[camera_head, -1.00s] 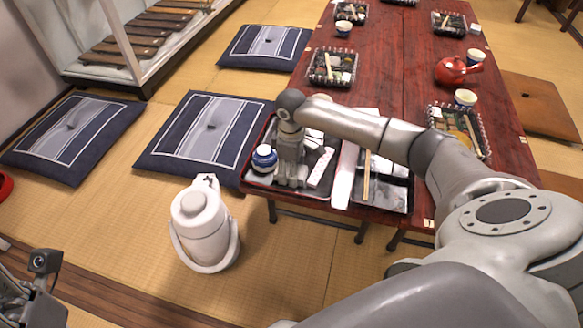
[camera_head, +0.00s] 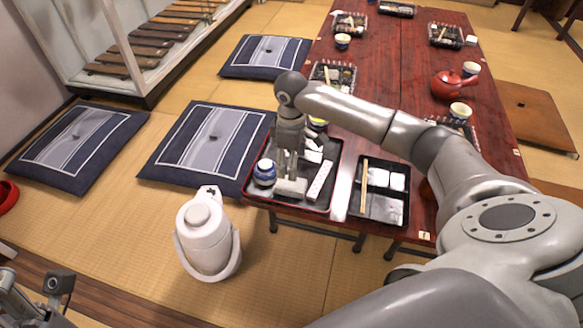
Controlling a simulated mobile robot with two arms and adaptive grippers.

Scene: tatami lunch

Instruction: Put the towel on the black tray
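The black tray (camera_head: 262,194) with a red rim lies on the near left corner of the red-brown table. A pale, rolled shape that looks like the towel (camera_head: 291,188) lies on the tray near its front edge. My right gripper (camera_head: 288,176) points down just behind and above it. Its two fingers seem apart with nothing between them, though they are small in view. Part of my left gripper (camera_head: 40,296) shows at the bottom left edge; its fingers cannot be made out.
A dark compartment box (camera_head: 384,208) with chopsticks lies to the right. A white pot (camera_head: 206,235) stands on the floor. A red teapot (camera_head: 446,84) stands farther back.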

